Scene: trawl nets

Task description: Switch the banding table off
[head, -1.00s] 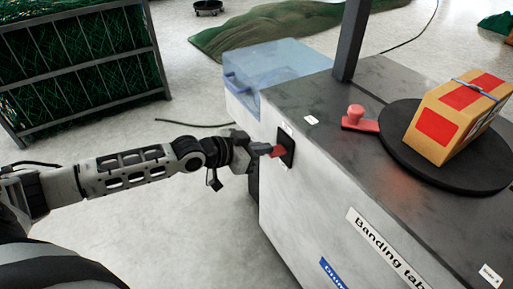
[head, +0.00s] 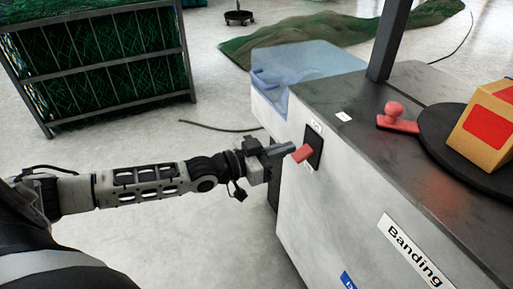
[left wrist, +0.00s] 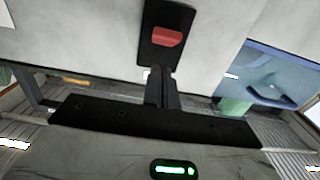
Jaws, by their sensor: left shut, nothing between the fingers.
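The banding table (head: 340,215) is a grey cabinet with a dark top and a "Banding" label on its side. A red switch (head: 302,153) stands out from a black plate (head: 316,146) on its left side, near the top edge. My left gripper (head: 290,148) is shut and empty, its fingertips right beside the switch; I cannot tell whether they touch it. In the left wrist view the red switch (left wrist: 167,37) is just beyond the shut fingers (left wrist: 161,75). My right gripper is not in view.
On the table top are a red knob (head: 394,110), a dark turntable (head: 440,145) with an orange and red box (head: 490,125), and a dark post (head: 388,45). A blue clear bin (head: 300,70) adjoins the table. A netting rack (head: 100,65) stands at the back left.

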